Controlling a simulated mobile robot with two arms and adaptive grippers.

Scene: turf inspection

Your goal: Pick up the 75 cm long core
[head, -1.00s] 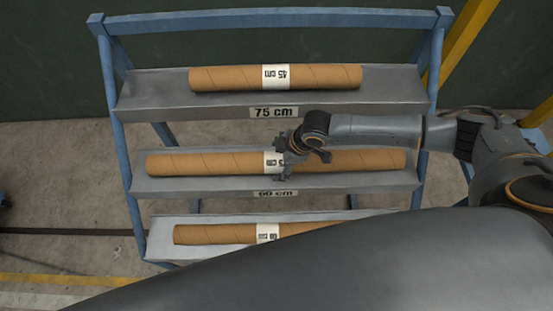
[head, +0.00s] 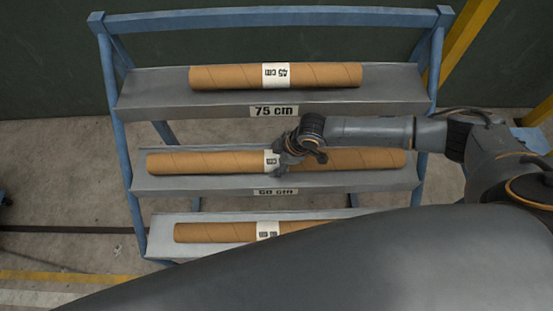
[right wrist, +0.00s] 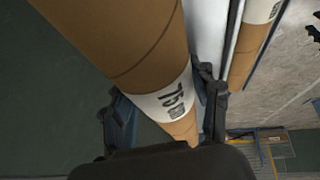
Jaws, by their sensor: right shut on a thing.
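The core with a label reading "75" (right wrist: 145,40) shows large in the right wrist view. In the head view it is the brown cardboard tube (head: 205,162) lying across the middle shelf of the rack. My right gripper (head: 277,164) is at the middle of this core, over its white label. In the right wrist view my right gripper's fingers (right wrist: 165,105) stand on both sides of the tube at the label, shut on it. In the head view the gripper hides part of the label. The core still appears to lie in its shelf. My left gripper is not in view.
The middle shelf's plate (head: 275,192) reads 60 cm. Blue posts (head: 113,140) frame the rack.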

